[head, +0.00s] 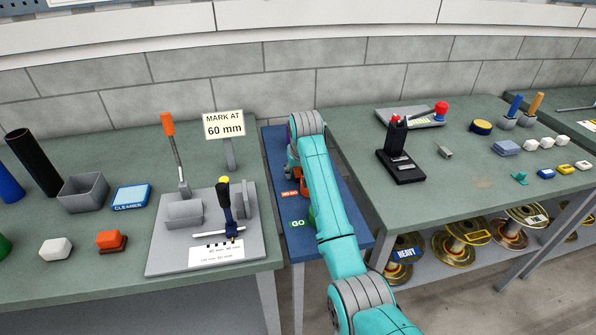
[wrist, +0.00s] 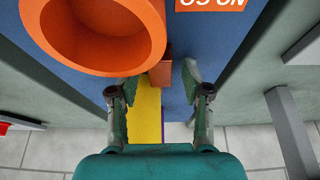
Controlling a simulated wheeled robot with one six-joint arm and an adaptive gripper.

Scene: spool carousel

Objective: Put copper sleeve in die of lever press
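My gripper (wrist: 160,84) is open in the wrist view, its two fingers apart over the blue table. No held object shows between them. A small orange-brown block (wrist: 160,72) shows just beyond the fingertips, beside a large orange round cup or ring (wrist: 92,65). I cannot tell whether either is the copper sleeve; no copper sleeve is clearly identifiable. A black upright device (head: 400,160) on the right green table looks like the lever press; its die is too small to make out. In the head view my arm hides my gripper.
The narrow blue table (head: 278,175) carries GO (head: 298,223) and NO-GO (head: 290,194) labels. A yellow strip (wrist: 145,112) lies below my fingers. A grey marking fixture (head: 205,250) stands left. A small grey metal block (head: 445,152) sits right of the black device. Spools (head: 462,238) fill the lower shelf.

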